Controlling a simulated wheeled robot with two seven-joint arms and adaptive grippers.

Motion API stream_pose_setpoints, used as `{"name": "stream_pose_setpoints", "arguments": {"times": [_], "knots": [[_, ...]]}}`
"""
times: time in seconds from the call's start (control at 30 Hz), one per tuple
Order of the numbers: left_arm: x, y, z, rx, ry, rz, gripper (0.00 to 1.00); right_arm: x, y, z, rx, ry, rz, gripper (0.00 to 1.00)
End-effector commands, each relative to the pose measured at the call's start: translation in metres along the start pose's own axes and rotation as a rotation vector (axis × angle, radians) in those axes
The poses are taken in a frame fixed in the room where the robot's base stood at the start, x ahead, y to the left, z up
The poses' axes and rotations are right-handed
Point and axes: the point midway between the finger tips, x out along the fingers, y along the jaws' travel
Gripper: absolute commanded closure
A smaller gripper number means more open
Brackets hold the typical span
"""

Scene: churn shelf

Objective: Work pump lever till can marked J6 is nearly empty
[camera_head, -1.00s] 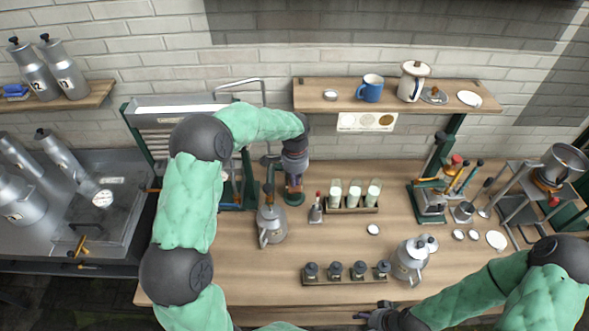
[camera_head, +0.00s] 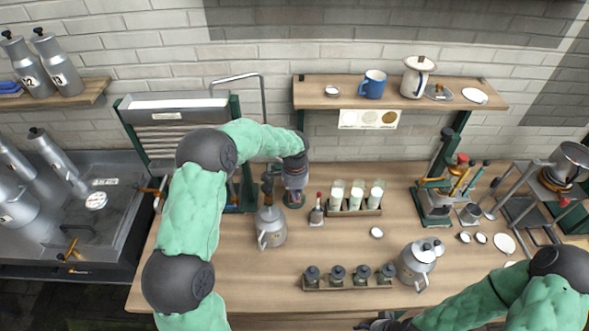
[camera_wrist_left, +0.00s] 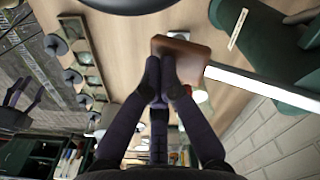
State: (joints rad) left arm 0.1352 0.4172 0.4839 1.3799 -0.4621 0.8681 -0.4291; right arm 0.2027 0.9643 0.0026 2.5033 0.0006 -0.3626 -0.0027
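My left gripper (camera_head: 295,197) points down at the back of the bench, beside a grey pot with a handle (camera_head: 271,230). In the left wrist view my left gripper's fingertips (camera_wrist_left: 160,72) are close together at the near edge of a wooden grip (camera_wrist_left: 192,52) on a pale metal bar (camera_wrist_left: 262,87), seemingly the pump lever. The grip is wider than the fingertip gap and does not look clasped. In the head view my arm and hand hide most of the lever. My right gripper (camera_head: 374,324) is cut off at the bottom edge. I cannot read J6 on any can.
Milk-filled glasses (camera_head: 356,195) stand in a rack right of the left gripper. Small dark-topped jars (camera_head: 337,276) and a lidded pot (camera_head: 416,264) are nearer. Cans marked 12 (camera_head: 27,68) and 13 (camera_head: 58,63) stand on the left shelf. Mid-bench is mostly clear.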

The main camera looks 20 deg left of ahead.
Motion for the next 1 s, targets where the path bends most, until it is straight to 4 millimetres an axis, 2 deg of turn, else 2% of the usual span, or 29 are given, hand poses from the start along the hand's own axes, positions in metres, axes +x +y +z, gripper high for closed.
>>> {"name": "stream_pose_setpoints", "arguments": {"times": [0.17,0.8,0.9,1.0], "knots": [[-0.011,0.0,0.0,0.0,0.001,-0.001,1.0,-0.007,-0.003,0.0,0.0,0.001,0.0,0.4],[-0.099,-0.001,-0.001,0.0,0.003,-0.002,1.0,-0.057,-0.02,0.002,0.0,0.001,0.0,0.4],[-0.108,-0.001,0.0,0.0,0.002,-0.002,1.0,-0.061,-0.022,0.002,0.0,0.001,0.0,0.4],[-0.109,0.0,0.0,0.0,0.001,-0.001,1.0,-0.061,-0.022,0.002,0.0,0.001,0.0,0.4]]}}
